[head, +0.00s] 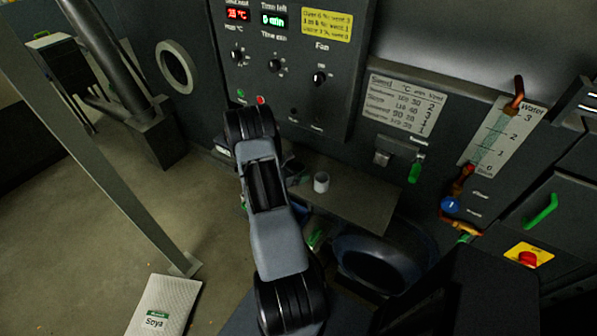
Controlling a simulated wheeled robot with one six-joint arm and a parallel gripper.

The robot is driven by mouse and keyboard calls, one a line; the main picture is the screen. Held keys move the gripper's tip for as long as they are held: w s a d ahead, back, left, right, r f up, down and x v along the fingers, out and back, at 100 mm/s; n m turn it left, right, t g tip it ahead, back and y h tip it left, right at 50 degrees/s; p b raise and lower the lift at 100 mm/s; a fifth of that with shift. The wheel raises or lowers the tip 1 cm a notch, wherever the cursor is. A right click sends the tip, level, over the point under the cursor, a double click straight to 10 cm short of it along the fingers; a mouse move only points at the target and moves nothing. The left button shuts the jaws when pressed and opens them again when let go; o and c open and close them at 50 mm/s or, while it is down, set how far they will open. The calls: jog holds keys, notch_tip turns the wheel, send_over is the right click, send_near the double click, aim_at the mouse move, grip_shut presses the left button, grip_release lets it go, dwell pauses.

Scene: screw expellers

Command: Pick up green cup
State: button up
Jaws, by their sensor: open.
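I cannot make out a clearly green cup in the head view. A small pale grey-white cup (321,183) stands upright on a grey ledge (350,198), just right of my arm. A green patch (315,239) shows low beside my arm, too small and dark to identify. My arm rises through the middle of the picture and hides part of the ledge and what lies behind it. I cannot see my gripper's fingers; they seem hidden behind the arm.
A control panel (292,85) with knobs stands behind the ledge. A dark round opening (378,262) lies below it. Pipes, a blue valve (450,204) and a green handle (540,211) are at right. A Soya bag (163,308) lies on the floor at left, near a slanted post (95,150).

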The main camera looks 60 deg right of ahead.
jog(key=shift+x, duration=0.8)
jog(key=c, duration=1)
